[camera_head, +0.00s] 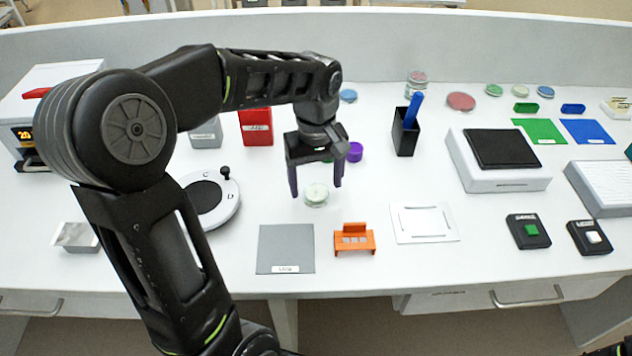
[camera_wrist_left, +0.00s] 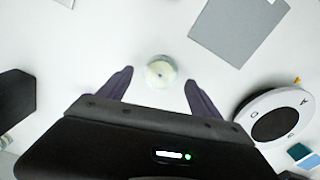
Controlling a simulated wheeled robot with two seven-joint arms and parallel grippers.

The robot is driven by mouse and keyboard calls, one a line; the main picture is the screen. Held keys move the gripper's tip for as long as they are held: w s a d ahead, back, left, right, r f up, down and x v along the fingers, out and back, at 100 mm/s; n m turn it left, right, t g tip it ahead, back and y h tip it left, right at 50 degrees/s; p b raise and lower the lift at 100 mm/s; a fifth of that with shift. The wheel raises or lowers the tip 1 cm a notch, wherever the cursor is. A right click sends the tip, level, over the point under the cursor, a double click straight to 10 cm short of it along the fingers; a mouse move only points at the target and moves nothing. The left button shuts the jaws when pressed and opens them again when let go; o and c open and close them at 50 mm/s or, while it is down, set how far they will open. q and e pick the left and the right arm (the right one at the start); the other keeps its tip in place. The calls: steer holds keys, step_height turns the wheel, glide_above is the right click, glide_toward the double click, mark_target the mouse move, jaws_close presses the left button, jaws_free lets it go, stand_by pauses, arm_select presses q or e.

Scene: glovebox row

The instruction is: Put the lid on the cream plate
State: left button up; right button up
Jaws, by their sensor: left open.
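A small round dish with a pale cream-green face (camera_head: 316,195) stands on the white bench, and it also shows in the left wrist view (camera_wrist_left: 161,71). I take it to be the cream plate; whether a clear lid is on it I cannot tell. My left gripper (camera_head: 316,189) is open, pointing down, with its two dark fingers on either side of the dish. In the left wrist view the dish lies between and slightly beyond the fingertips (camera_wrist_left: 159,77), with a gap on both sides. No separate lid can be made out.
A grey mat (camera_head: 285,256) and an orange rack (camera_head: 354,240) lie in front. A round white device (camera_head: 226,201) is left, a white flat frame (camera_head: 424,223) right. A purple cap (camera_head: 354,151) and black pen holder (camera_head: 404,136) stand behind. Several coloured dishes line the back.

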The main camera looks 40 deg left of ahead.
arm_select(q)
step_height(320, 180, up, 7)
stand_by(0.3)
steer(key=shift+s, duration=0.1)
stand_by(0.4)
